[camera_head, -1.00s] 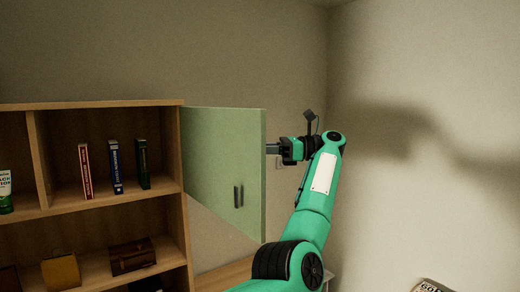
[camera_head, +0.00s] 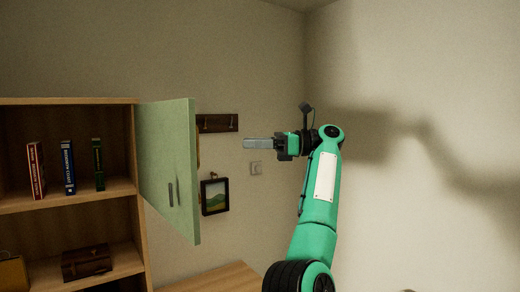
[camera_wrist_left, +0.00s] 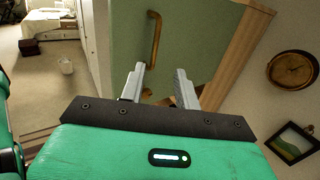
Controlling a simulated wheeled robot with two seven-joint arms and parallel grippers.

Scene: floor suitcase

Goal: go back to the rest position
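My left gripper (camera_head: 245,143) is in the middle of the head view, its arm rising from the bottom, its fingers pointing left. In the left wrist view its two fingers (camera_wrist_left: 158,85) are apart with nothing held between them. The green cabinet door (camera_head: 165,160) stands swung open to the left of the fingertips, with a visible gap in the head view. In the left wrist view the door (camera_wrist_left: 185,35) and its brass handle (camera_wrist_left: 153,38) lie beyond the fingers. My right gripper is not in view.
A wooden shelf (camera_head: 70,101) with books (camera_head: 67,168) and a dark brown box (camera_head: 85,262) stands at left. A hook rack (camera_head: 217,123), a framed picture (camera_head: 214,196) and a switch (camera_head: 256,169) are on the back wall.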

